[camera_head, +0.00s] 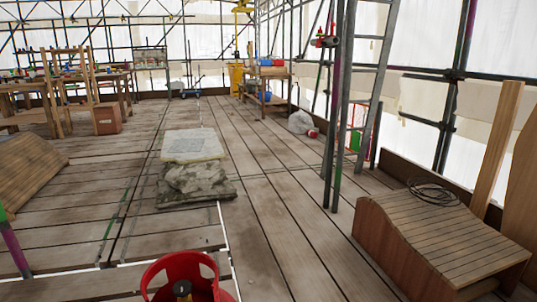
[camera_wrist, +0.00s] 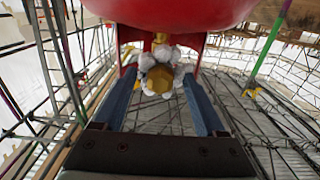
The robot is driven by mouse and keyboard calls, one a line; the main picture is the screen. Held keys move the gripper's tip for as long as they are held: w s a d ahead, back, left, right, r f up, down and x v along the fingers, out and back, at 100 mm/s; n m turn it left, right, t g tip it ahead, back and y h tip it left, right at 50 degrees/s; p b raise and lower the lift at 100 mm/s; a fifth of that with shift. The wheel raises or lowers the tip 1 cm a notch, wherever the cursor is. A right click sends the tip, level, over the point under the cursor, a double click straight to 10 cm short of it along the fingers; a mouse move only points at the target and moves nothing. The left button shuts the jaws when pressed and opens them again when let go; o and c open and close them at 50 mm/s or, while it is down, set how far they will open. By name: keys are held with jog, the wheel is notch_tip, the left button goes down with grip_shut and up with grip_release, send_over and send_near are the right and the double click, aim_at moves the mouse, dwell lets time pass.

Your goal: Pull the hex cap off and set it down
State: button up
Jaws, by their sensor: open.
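The yellow hex cap (camera_wrist: 157,82) shows in the wrist view, with pale white parts around and behind it. My gripper (camera_wrist: 158,76) is open, one blue-grey finger on each side of the cap. I see gaps between the cap and both fingers; the depth between them is hard to tell. In the head view the red collar (camera_head: 168,262) stands at the bottom edge, with a small dark and yellowish piece (camera_head: 182,288) inside it. My gripper does not show there.
A stone block on slabs (camera_head: 193,160) lies on the plank floor beyond the collar. A slatted wooden ramp (camera_head: 445,235) with a coiled cable stands at right, near a ladder (camera_head: 375,90). Workbenches stand at the back left. The planks between are mostly clear.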

grip_shut()
dwell(0.4)
jog(key=shift+s, duration=0.15)
jog(key=shift+p+v, duration=0.65)
jog(key=shift+v, duration=2.15)
